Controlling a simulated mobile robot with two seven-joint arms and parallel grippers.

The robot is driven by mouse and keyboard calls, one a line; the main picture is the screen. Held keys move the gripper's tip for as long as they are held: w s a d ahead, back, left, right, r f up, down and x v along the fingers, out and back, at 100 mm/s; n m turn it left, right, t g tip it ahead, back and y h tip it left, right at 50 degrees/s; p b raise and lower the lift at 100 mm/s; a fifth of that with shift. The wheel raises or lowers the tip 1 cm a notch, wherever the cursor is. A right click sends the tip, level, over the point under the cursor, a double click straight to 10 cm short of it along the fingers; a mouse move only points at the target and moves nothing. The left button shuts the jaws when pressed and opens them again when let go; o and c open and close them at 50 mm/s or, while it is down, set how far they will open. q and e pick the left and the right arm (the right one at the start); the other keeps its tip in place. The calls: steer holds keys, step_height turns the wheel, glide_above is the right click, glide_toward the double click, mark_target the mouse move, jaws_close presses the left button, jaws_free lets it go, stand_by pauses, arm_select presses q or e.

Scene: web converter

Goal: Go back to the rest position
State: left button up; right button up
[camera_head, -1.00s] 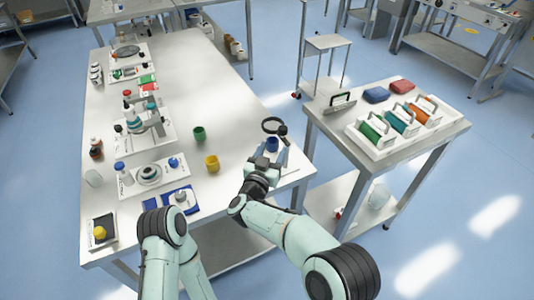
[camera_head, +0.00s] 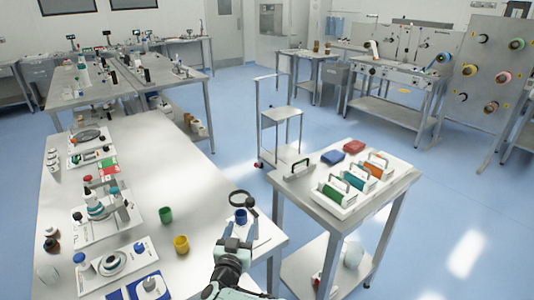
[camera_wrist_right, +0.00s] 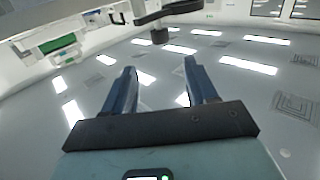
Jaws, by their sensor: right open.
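My right arm comes in from the bottom of the head view. My right gripper (camera_head: 240,236) is over the near right end of the white table (camera_head: 190,200). In the right wrist view its two blue fingers (camera_wrist_right: 157,88) stand wide apart with nothing between them. My left gripper is not in view.
A green cup (camera_head: 165,215) and a yellow cup (camera_head: 181,244) stand on the table left of my gripper. Trays of lab items line its left side.

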steer(key=d+f+n+g+y+p, duration=0.15)
steer(key=d+f, duration=0.25)
steer(key=f, duration=0.4)
steer(key=d+f+g, duration=0.2)
steer(key=d+f, duration=0.3)
steer(key=f, duration=0.3)
steer(key=s+d+f+g+p, duration=0.1)
steer(key=s+d+f+g, duration=0.1)
steer(key=s+d+f, duration=0.3)
steer(key=s+d+f+g, duration=0.3)
steer(key=s+f, duration=0.1)
steer(key=f, duration=0.4)
steer(key=s+d+f+m+g+y+p, duration=0.15)
steer(key=s+d+f+g, duration=0.35)
steer(key=s, duration=0.5)
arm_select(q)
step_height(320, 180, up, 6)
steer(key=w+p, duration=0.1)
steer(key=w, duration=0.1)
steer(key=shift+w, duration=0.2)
arm_select(e)
steer(key=s+d+f+m+g+y, duration=0.1)
steer(key=s+g, duration=0.1)
steer(key=s, duration=0.9)
steer(key=s+d+m+g, duration=0.2)
steer(key=s+g, duration=0.1)
steer(key=s, duration=0.9)
steer(key=shift+s+f+y, duration=0.3)
steer(key=shift+f+y, duration=0.05)
steer(key=shift+y, duration=0.05)
